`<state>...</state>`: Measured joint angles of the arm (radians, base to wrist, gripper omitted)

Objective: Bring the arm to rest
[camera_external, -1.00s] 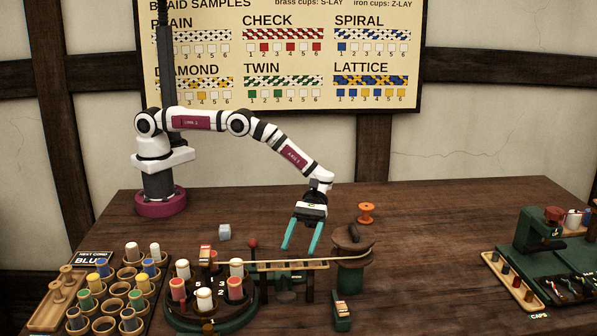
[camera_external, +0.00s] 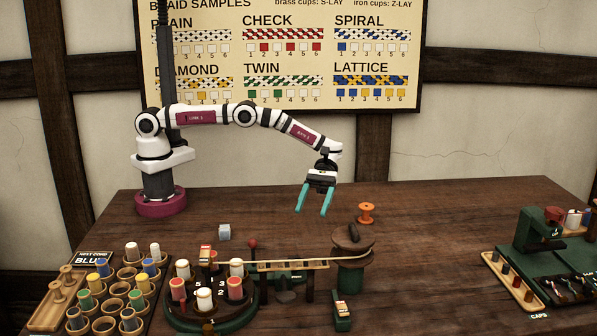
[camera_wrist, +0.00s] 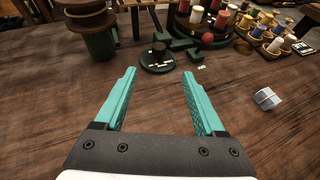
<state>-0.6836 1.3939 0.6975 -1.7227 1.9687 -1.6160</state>
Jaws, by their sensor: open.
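My gripper (camera_external: 313,201) is open and empty, with its two teal fingers spread and pointing down above the table (camera_external: 440,215). In the external view it hangs behind the rope machine, in front of the wall. In the wrist view my gripper (camera_wrist: 160,88) has only bare wood between its fingers, and the machine parts lie beyond the tips. It touches nothing that I can see.
A green rotary stand with bobbins (camera_external: 205,298), a wooden rail (camera_external: 290,265) and a capstan (camera_external: 352,245) stand in front. A pale cube (camera_external: 224,232) and an orange spool (camera_external: 366,212) lie nearby. Bobbin trays (camera_external: 103,318) are at left, a green press (camera_external: 538,232) at right.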

